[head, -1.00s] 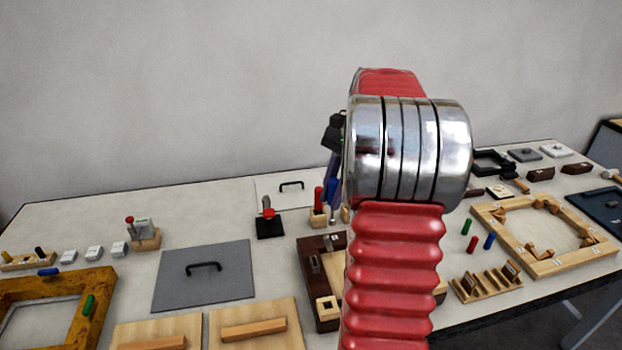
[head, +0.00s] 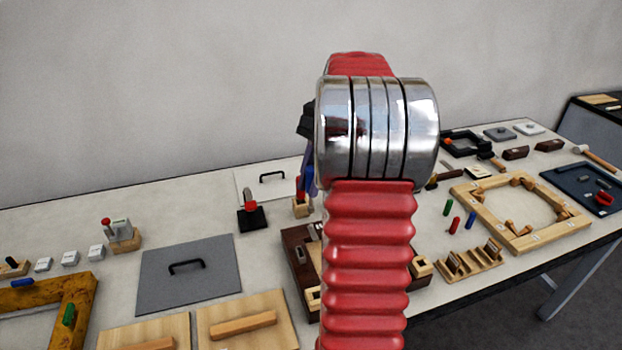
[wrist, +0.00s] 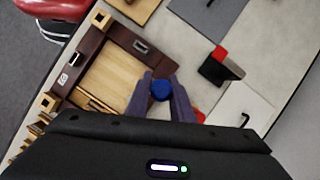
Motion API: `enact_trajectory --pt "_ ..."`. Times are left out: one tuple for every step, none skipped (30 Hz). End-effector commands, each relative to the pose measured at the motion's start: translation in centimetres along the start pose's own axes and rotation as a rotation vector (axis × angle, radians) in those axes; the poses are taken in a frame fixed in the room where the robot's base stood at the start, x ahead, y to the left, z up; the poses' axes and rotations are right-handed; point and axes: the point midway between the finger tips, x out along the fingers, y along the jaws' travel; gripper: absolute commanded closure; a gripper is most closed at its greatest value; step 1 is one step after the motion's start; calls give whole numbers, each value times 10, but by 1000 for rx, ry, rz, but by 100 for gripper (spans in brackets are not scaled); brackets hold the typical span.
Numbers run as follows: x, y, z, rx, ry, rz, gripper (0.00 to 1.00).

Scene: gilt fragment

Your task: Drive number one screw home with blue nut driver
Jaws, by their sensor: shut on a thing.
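My gripper (wrist: 160,98) shows in the wrist view with its two purple-grey fingers shut on the blue nut driver (wrist: 161,90). Only the driver's round blue top shows there. In the head view my arm hides most of the gripper; the blue handle (head: 309,181) shows at its left edge. A red-handled driver (head: 299,188) stands close by in a small wooden block (head: 300,208). A dark brown frame (wrist: 88,45) with a pale wood panel lies beside the gripper in the wrist view. I cannot make out the number one screw.
A black-based red clamp (head: 252,218) stands left of the driver block. A grey plate with a handle (head: 188,280) lies further left. A pale wooden frame (head: 490,232) and small coloured pegs (head: 456,225) are at the right. Bare table lies behind the grey plate.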

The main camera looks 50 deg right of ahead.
Motion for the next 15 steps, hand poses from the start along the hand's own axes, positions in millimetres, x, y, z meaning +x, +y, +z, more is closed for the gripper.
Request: enact_trajectory --pt "2 0 -1 0 -1 1 100" --pt "4 0 -1 0 -1 1 100" --pt "5 0 -2 1 -1 0 100" --pt "6 0 -3 1 -1 0 100" --pt "8 0 -3 1 0 0 100" --pt "9 0 -4 1 0 0 100" --pt "10 0 -4 1 0 0 100" --pt "11 0 -5 1 0 0 100" --pt "13 0 -5 1 -1 0 100" --pt "14 0 -6 1 -1 0 100" --pt "15 0 -6 1 -1 0 100" --pt "16 0 -7 2 0 0 100" --pt "18 0 -8 2 0 0 100" --pt "19 0 -8 2 0 0 100" --pt "20 0 -9 2 0 -1 100"
